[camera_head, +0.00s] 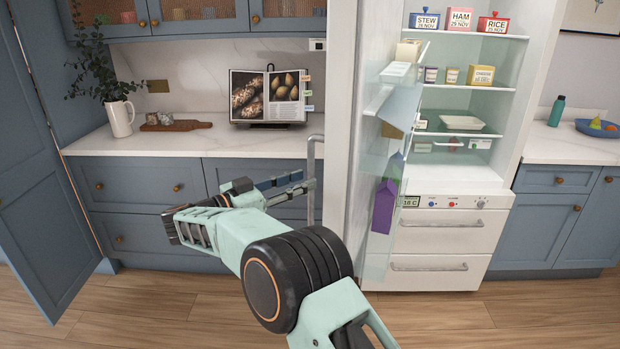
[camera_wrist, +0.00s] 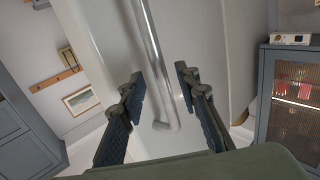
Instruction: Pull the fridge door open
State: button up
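The fridge (camera_head: 450,190) stands right of centre in the head view with its inside showing. Its white door (camera_head: 341,120) stands open, swung out towards me and seen nearly edge-on. Door shelves on its inner side hold a purple carton (camera_head: 384,205). The long metal handle (camera_head: 312,180) is upright on the door's outer, left side. It also shows in the wrist view (camera_wrist: 150,45), with its lower bend between the fingers. My gripper (camera_head: 288,187) is by the handle; in the wrist view (camera_wrist: 160,78) its fingers are apart, with gaps to the bar. Finger contact is not visible.
A counter (camera_head: 240,140) with a cookbook (camera_head: 268,97), a plant jug (camera_head: 120,118) and a board (camera_head: 180,125) runs behind the arm on the left. An open blue cupboard door (camera_head: 40,190) stands far left. Wooden floor (camera_head: 150,300) is clear in front.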

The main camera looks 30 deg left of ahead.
jog(key=v, duration=0.8)
